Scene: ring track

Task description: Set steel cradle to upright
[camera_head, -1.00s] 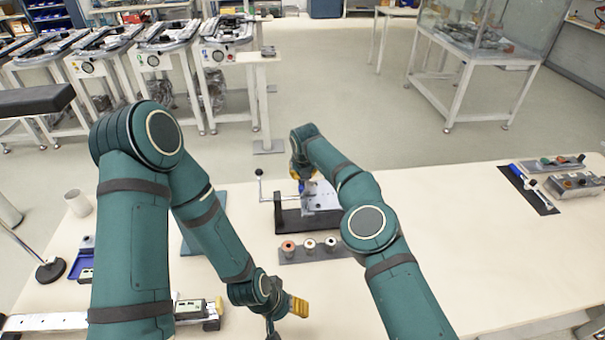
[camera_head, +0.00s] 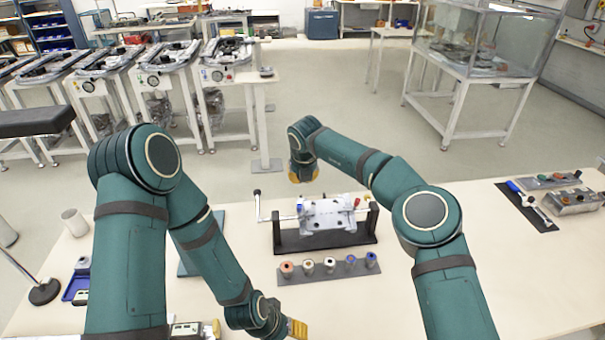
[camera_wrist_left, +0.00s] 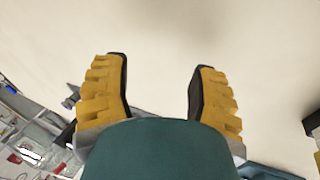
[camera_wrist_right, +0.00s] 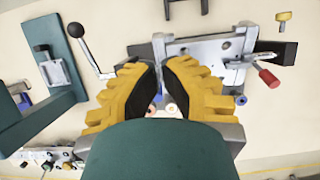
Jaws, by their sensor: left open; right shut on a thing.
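The steel cradle (camera_head: 328,214) is a grey metal plate with fittings, hung between the black posts of a dark stand (camera_head: 290,241). Its face shows broadly; I cannot tell its exact tilt. A crank with a black knob (camera_head: 257,192) sticks out at its left, and a red-handled lever (camera_wrist_right: 268,78) shows at its right in the right wrist view. My left gripper (camera_wrist_left: 158,68) is open and empty over the table.
A dark rack (camera_head: 345,272) with several spools lies in front of the stand. A black mat (camera_head: 527,207) with tools and a metal box (camera_head: 572,202) are at the right. A blue tray (camera_head: 76,287) is at the left.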

